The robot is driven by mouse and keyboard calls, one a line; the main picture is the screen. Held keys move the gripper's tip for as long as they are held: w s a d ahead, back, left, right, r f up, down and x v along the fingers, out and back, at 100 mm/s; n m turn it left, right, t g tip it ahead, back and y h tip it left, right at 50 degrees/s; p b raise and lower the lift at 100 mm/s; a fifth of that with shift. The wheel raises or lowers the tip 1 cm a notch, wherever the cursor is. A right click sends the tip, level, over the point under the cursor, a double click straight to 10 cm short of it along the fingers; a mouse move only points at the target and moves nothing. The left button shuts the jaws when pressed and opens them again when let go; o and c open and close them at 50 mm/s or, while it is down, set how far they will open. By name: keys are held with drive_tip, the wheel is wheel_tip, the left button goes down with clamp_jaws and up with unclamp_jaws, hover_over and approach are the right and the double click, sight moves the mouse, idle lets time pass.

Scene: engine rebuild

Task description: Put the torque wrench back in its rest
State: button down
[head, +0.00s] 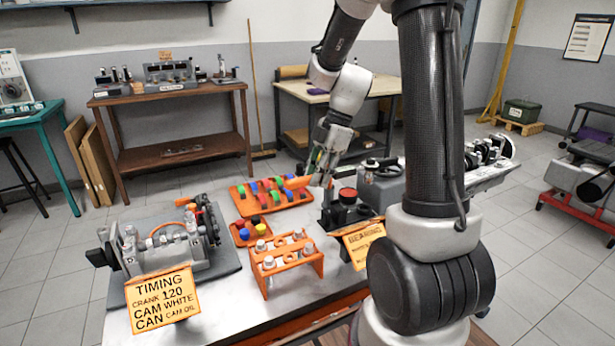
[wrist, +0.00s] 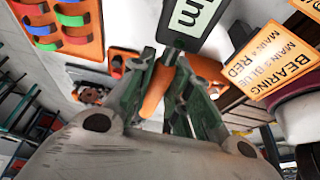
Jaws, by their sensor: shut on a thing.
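My gripper (head: 319,172) points down above the workbench, just right of the orange tray of coloured pieces. It is shut on the torque wrench. In the wrist view, the wrench's orange part (wrist: 157,88) shows between the fingers of the gripper (wrist: 172,62). A black-framed white plate with the letter "m" (wrist: 190,22) shows just beyond the fingertips and seems to belong to the wrench. In the head view, an orange part of the wrench (head: 297,183) sticks out to the left of the fingers. The rest of the wrench is hidden. I cannot make out its rest for certain.
An orange tray (head: 240,197) holds several coloured pieces. An orange rack (head: 285,262) stands in front. An engine part (head: 165,240) and a timing sign (head: 162,298) are at left. Black-and-red items (head: 347,200) and a bearing sign (head: 362,243) are close at right.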

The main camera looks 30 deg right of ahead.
drive_tip(key=shift+w+a+f, duration=0.1)
drive_tip(key=shift+w+f, duration=0.05)
drive_tip(key=shift+f, duration=0.65)
wheel_tip(320, 180, down, 6)
drive_tip(key=shift+f, duration=1.45)
idle(1.0)
drive_tip(key=c, duration=1.6)
unclamp_jaws()
drive_tip(key=shift+o, duration=0.2)
drive_tip(key=shift+r, duration=0.2)
drive_tip(key=shift+r, duration=0.35)
drive_tip(key=shift+r, duration=0.35)
drive_tip(key=shift+r, duration=0.4)
drive_tip(key=shift+r, duration=0.2)
